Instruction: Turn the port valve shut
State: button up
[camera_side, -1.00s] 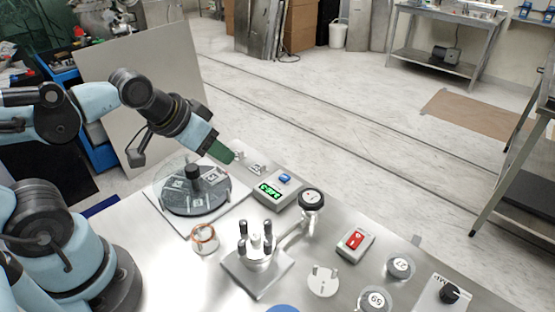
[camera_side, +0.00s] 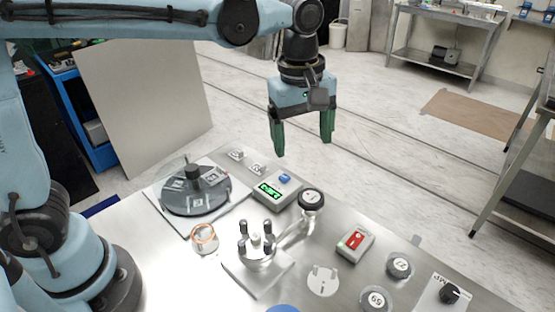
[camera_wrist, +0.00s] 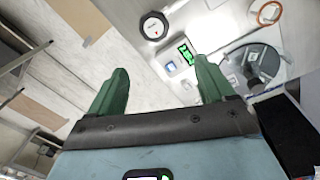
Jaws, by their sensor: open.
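No part in view is labelled as the port valve, so I cannot tell for sure which it is. A metal fixture (camera_side: 257,250) with several dark-topped posts stands on a square plate on the bench. A pipe joins it to a round black-rimmed dial (camera_side: 312,198), whose white face with a red mark shows in the wrist view (camera_wrist: 153,27). A black knob (camera_side: 450,293) sits on a panel at the lower right. My gripper (camera_side: 303,140) hangs above and behind the dial, fingers down, open and empty. Its green fingers also show apart in the wrist view (camera_wrist: 162,68).
A grey disc under a clear cover (camera_side: 196,190), a copper ring (camera_side: 204,233), a green-display box (camera_side: 276,190) and a red-switch box (camera_side: 355,241) stand on the metal bench (camera_side: 200,285). Weights marked 22 (camera_side: 400,266) and 59 (camera_side: 375,300) lie at right.

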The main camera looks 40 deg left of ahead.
aim_at(312, 197)
jog(key=f, duration=0.4)
jog(key=d+f+n, duration=0.1)
jog(key=f, duration=0.3)
jog(key=w+d+f+n+g, duration=0.1)
jog(key=f, duration=0.3)
jog(key=shift+d+f, duration=0.25)
jog(key=shift+f, duration=0.1)
jog(key=c, duration=1.1)
jog(key=shift+o, duration=0.2)
